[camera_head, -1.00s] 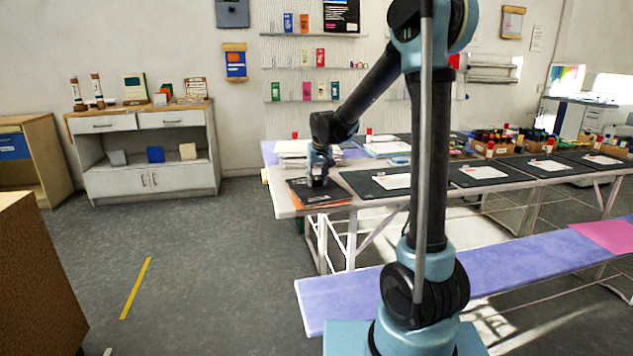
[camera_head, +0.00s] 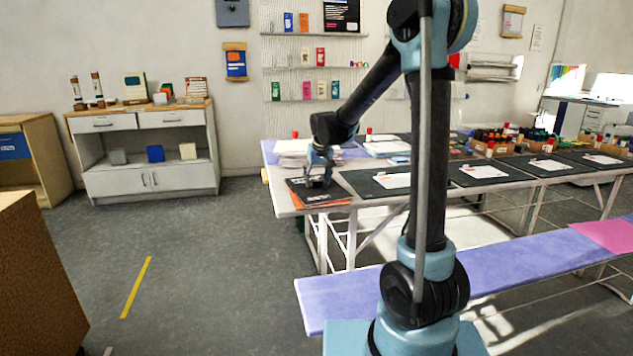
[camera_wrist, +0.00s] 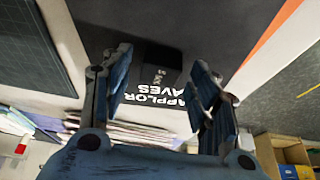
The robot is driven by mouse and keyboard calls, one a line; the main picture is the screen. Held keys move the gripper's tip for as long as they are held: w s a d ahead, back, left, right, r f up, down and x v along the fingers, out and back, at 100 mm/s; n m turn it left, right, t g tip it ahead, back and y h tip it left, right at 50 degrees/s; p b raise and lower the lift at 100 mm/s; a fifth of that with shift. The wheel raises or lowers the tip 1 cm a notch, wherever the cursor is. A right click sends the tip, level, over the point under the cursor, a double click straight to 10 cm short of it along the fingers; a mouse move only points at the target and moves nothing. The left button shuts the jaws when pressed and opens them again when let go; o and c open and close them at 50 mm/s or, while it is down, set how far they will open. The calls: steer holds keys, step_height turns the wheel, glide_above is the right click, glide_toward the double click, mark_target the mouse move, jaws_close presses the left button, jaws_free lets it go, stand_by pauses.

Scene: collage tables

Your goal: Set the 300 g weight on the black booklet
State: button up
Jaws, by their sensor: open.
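The black booklet (camera_head: 330,195) lies at the left end of the near white table, with an orange-edged sheet showing under its front side. In the wrist view its black cover (camera_wrist: 165,103) carries white lettering. A small dark block (camera_wrist: 155,68), which looks like the 300 g weight, stands on the cover between my fingers. Its label is too small to read. My gripper (camera_head: 318,182) points down over the booklet. In the wrist view my gripper (camera_wrist: 158,85) is open, with a finger on each side of the block and visible gaps.
A stack of white paper (camera_head: 292,150) sits behind the booklet. A dark mat (camera_head: 372,184) with a white sheet lies to its right, and more mats follow along the table. A lilac bench (camera_head: 360,292) runs in front. The grey floor at left is clear.

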steer(key=v, duration=1.1)
steer(key=s+d, duration=0.8)
steer(key=s+d+f+m, duration=0.1)
steer(key=s+d+f, duration=0.4)
steer(key=s, duration=0.4)
steer(key=s+d+f+m+g, duration=0.1)
steer(key=s+d+f, duration=0.4)
steer(key=s, duration=0.5)
steer(key=s+d+f+m+g+h, duration=0.1)
steer(key=s+d+f, duration=0.4)
steer(key=s, duration=0.4)
steer(key=shift+s+f, duration=0.25)
steer(key=shift+f, duration=0.3)
